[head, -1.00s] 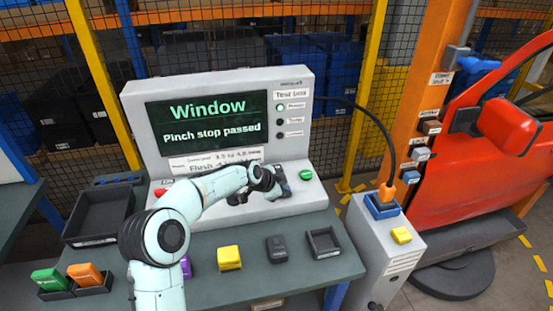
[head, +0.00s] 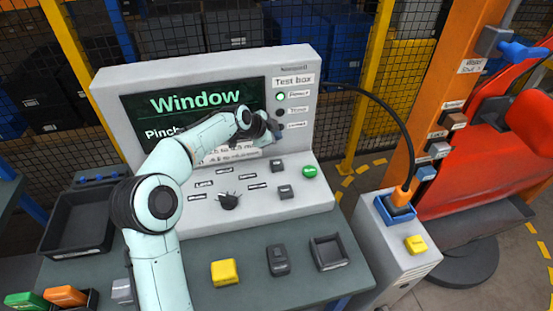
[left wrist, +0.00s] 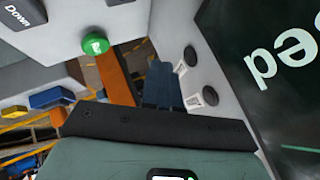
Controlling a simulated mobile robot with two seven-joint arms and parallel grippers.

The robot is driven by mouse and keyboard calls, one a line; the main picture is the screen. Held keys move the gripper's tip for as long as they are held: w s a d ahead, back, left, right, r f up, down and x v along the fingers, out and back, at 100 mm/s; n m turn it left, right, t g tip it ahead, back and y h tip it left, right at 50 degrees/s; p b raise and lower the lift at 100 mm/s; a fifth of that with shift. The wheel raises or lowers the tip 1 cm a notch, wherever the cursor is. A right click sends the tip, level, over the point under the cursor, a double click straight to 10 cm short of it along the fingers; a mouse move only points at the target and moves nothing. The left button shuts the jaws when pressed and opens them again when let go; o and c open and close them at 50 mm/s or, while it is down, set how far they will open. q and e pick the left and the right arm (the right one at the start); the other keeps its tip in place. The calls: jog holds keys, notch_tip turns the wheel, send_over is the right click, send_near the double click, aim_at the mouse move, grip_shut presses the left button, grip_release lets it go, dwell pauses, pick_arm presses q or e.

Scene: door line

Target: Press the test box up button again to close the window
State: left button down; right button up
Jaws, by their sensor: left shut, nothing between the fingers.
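The grey test box (head: 305,70) stands on the bench, its screen (head: 135,112) reading "Window" and part of a "Pinch" line behind my arm. On its sloping panel, the small dark up button (head: 277,165) sits above the dark down button (head: 285,191). The left wrist view shows the button marked "Down" (left wrist: 20,12) at its top left corner. My left gripper (head: 275,131) is shut and empty, in front of the box's upright face, above the up button and apart from it in the picture. My right gripper is not in view.
A green button (head: 309,171) and a black knob (head: 229,201) share the panel. A yellow block (head: 224,272), a dark block (head: 278,260) and a small tray (head: 328,253) lie in front. A cabled grey cabinet (head: 400,245) and red car door (head: 470,165) stand right.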

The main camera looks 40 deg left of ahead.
pick_arm(q)
jog(key=shift+s, duration=0.15)
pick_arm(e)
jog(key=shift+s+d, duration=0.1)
pick_arm(q)
jog(key=b, duration=0.4)
send_over(275, 165)
notch_tip(275, 165, down, 8)
jog(key=shift+r, duration=0.25)
jog(key=shift+f, duration=0.6)
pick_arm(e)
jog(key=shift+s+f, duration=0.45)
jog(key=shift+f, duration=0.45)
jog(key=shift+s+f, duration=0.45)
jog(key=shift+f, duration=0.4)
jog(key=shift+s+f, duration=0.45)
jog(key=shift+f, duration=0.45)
pick_arm(q)
jog(key=shift+f+b, duration=0.1)
jog(key=shift+b, duration=0.25)
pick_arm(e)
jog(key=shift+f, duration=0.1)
pick_arm(q)
jog(key=shift+f+b, duration=0.35)
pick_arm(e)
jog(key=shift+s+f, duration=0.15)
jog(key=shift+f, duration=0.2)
